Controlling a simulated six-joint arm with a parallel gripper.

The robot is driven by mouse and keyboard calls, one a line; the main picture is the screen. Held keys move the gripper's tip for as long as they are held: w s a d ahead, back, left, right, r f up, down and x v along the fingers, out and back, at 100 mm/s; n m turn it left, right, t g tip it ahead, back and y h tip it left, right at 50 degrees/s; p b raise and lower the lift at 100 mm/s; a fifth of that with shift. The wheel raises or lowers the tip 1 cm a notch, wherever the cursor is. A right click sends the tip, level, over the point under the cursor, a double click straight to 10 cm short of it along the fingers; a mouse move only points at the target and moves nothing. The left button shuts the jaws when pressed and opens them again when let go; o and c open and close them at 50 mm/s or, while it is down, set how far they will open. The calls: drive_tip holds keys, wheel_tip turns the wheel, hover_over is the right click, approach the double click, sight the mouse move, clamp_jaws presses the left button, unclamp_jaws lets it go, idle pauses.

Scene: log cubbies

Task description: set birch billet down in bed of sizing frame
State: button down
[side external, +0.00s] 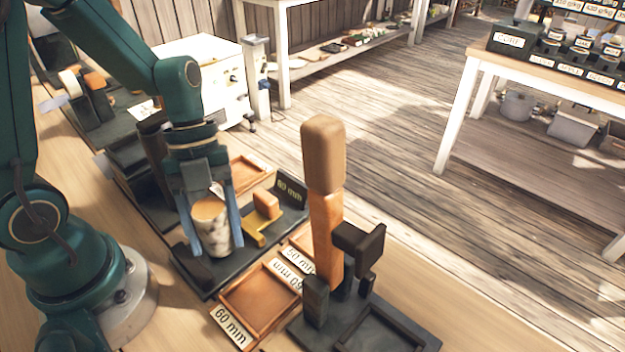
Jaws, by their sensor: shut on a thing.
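The birch billet (212,238) is a short log with pale, dark-marked bark and a tan cut end facing up. It stands roughly upright between the two fingers of my gripper (207,218), which is shut on it. An orange-brown block (267,205) and a yellow piece (252,238) sit on this frame, right of the billet. The billet hides the bed under it, and I cannot tell whether its lower end touches.
A tall wooden post with a pale top (323,155) stands in a dark stand (405,336) to the right. Wooden trays, one labelled "60 mm" (230,326), lie between. Dark equipment (135,165) lines the bench behind my gripper.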

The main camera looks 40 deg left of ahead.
sight(209, 204)
drive_tip(key=shift+f, duration=0.25)
drive_tip(key=shift+c, duration=0.3)
unclamp_jaws()
drive_tip(key=shift+s, duration=0.1)
drive_tip(key=shift+v, duration=2.65)
drive_tip(key=shift+d, duration=0.1)
